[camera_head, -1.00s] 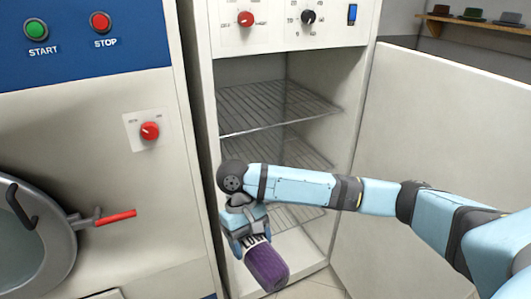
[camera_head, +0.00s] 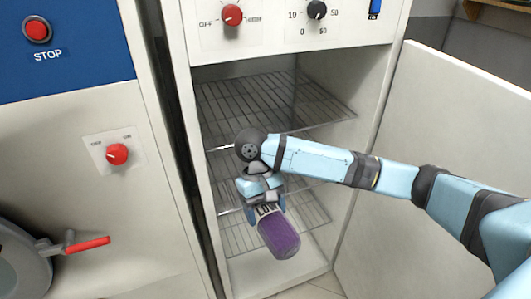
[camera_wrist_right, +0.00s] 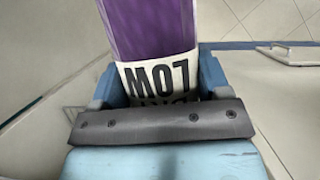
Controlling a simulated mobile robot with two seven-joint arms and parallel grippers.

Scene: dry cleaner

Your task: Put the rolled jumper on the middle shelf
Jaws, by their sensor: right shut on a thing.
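The rolled jumper (camera_head: 279,236) is a purple roll with a white band lettered "LOW". My right gripper (camera_head: 265,207) is shut on it at the banded end, and the purple end points down and toward me. In the right wrist view the jumper (camera_wrist_right: 150,28) sits between the two blue fingers (camera_wrist_right: 158,82). The open cabinet holds wire shelves. The top one (camera_head: 270,105) is clear and empty. The middle shelf (camera_head: 228,172) is partly hidden behind my right arm and gripper. A lower rack (camera_head: 240,238) shows below. My left gripper is not in view.
The cabinet door (camera_head: 455,150) stands open on the right, beside my right arm. A machine with a red knob (camera_head: 117,154), a stop button (camera_head: 37,29) and a round door with a red handle (camera_head: 87,245) stands on the left. The cabinet's control panel (camera_head: 290,20) is above the opening.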

